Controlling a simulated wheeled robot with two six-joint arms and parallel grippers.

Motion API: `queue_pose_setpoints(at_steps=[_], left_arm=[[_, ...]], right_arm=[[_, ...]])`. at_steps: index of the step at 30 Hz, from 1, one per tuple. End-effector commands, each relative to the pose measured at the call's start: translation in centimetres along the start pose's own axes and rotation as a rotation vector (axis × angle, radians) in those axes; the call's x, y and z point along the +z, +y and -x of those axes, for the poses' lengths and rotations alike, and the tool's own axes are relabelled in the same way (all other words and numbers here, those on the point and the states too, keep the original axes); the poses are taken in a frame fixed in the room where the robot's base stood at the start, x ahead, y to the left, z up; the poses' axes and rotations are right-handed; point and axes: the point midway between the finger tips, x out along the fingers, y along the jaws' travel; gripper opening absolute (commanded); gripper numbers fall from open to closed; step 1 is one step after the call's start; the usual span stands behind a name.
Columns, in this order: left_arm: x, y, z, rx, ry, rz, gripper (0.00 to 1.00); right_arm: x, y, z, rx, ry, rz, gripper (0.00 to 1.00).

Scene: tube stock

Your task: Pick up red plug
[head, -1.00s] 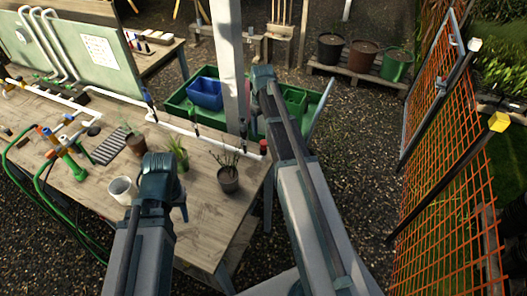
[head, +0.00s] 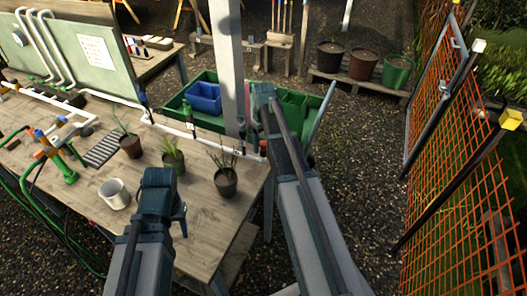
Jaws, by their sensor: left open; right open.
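A small dark red plug (head: 263,147) is at the right end of the white pipe (head: 205,138) along the table's back edge, just left of my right forearm. My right gripper (head: 243,128) is over that back edge, a little left of the plug and apart from it; its fingers are small and partly hidden by the arm. I see nothing held in it. My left gripper (head: 183,222) hangs over the front part of the wooden table (head: 205,205), open and empty, well away from the plug.
A white post (head: 227,60) rises behind the pipe. A green tray (head: 175,103) with a blue bin (head: 204,97) lies beyond. Orange netting (head: 465,190) is at right.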

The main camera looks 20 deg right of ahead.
Motion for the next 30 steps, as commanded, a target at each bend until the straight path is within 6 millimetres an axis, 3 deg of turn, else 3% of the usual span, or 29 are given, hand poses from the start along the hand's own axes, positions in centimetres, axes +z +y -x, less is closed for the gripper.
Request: queue_pose_setpoints(at_steps=[6, 7, 19, 30], left_arm=[[0.00, 0.00, -0.01, 0.000, 0.000, 0.000, 0.50], [0.00, 0.00, -0.01, 0.000, 0.000, 0.000, 0.50], [0.00, 0.00, -0.01, 0.000, 0.000, 0.000, 0.50], [0.01, -0.02, 0.23, 0.000, 0.000, 0.000, 0.50]], right_arm=[[-0.01, 0.01, -0.01, 0.000, 0.000, 0.000, 0.74], [-0.01, 0.01, -0.01, 0.000, 0.000, 0.000, 0.70], [-0.01, 0.00, -0.01, 0.000, 0.000, 0.000, 0.00], [-0.01, 0.00, 0.23, 0.000, 0.000, 0.000, 0.00]])
